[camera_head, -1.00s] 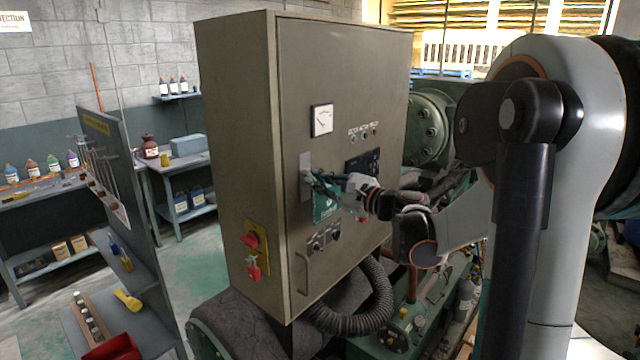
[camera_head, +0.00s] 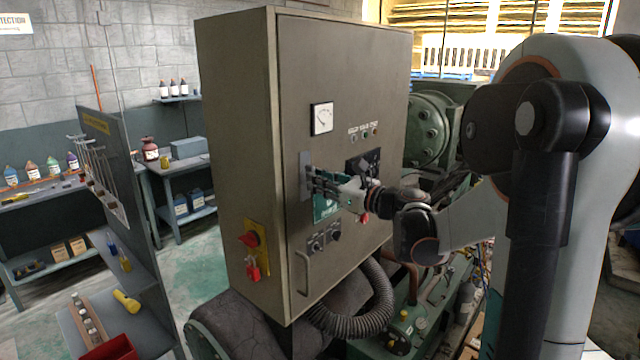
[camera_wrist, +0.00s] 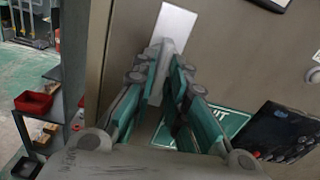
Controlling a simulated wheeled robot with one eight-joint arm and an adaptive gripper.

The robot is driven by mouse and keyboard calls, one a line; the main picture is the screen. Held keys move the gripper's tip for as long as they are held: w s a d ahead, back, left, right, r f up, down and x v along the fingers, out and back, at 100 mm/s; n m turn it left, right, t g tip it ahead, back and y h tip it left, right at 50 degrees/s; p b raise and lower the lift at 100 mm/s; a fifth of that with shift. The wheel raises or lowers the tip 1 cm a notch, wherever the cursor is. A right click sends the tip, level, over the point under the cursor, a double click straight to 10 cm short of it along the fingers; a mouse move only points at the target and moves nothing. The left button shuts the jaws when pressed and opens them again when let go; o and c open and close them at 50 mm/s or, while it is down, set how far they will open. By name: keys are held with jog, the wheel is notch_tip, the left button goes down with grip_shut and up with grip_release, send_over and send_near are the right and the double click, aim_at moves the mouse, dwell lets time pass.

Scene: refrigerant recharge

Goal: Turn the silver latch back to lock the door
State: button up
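The silver latch plate (camera_head: 306,176) is on the left part of the grey cabinet door (camera_head: 345,75). In the wrist view the plate (camera_wrist: 176,22) shows as a pale upright strip just beyond my fingertips. My gripper (camera_head: 313,180) is right at the plate, with its fingers pointing at it. In the wrist view my fingers (camera_wrist: 165,58) converge toward the plate with a narrow gap between the tips. The door looks flush with the cabinet.
A green sign (camera_wrist: 228,122) and a dark panel (camera_wrist: 283,130) are right of my fingers. A red and yellow switch (camera_head: 254,248) is on the cabinet's side. A door handle (camera_head: 301,273) and a corrugated hose (camera_head: 365,310) are below. A tool board (camera_head: 108,165) stands left.

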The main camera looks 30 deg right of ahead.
jog(key=shift+o, duration=0.6)
jog(key=shift+a, duration=0.1)
jog(key=shift+s, duration=0.1)
jog(key=v, duration=0.9)
jog(key=shift+r, duration=0.1)
